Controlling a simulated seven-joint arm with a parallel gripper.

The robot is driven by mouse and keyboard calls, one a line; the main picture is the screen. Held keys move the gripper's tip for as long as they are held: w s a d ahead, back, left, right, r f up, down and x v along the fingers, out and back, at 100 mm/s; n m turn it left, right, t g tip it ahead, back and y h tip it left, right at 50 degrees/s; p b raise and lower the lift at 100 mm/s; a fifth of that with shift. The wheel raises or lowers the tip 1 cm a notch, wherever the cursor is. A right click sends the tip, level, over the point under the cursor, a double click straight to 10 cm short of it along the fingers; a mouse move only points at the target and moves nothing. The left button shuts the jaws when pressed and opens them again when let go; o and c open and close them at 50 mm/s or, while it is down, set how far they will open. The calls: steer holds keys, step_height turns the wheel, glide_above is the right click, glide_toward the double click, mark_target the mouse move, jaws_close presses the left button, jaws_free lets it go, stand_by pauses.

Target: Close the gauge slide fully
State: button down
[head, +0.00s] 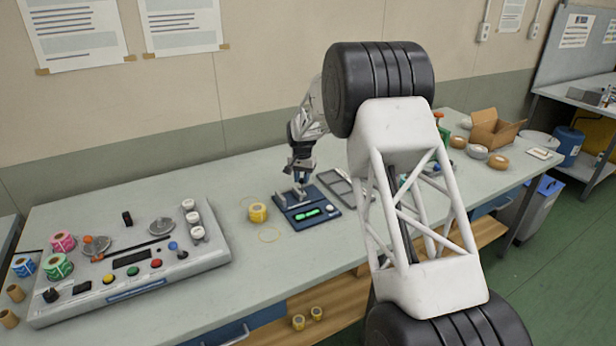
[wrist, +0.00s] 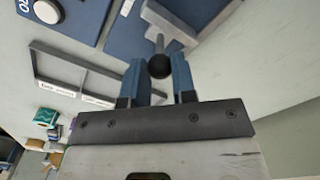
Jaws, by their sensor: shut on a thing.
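The gauge (head: 325,208) is a dark blue flat device with a lit green display, on the bench right of a yellow roll. In the wrist view, part of its blue body (wrist: 85,14) shows at the top, with a round white button. A black ball knob (wrist: 159,67) on a short grey stem stands at a light grey slide piece (wrist: 172,24). My gripper (wrist: 156,72) has its two blue fingers around the knob, shut on it. In the head view, my gripper (head: 300,182) is over the gauge's back edge. The slide's remaining gap cannot be made out.
A grey divided tray (head: 345,187) lies right of the gauge; it also shows in the wrist view (wrist: 70,70). The yellow roll (head: 258,212) is close on the left. A control console (head: 130,262) fills the bench's left end. Bare bench lies in front of the gauge.

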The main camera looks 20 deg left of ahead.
steer(key=s+a, duration=0.4)
steer(key=shift+s+a, duration=0.1)
steer(key=shift+a, duration=0.05)
steer(key=c, duration=0.9)
jaws_free()
steer(key=shift+r, duration=0.1)
steer(key=shift+r, duration=3.8)
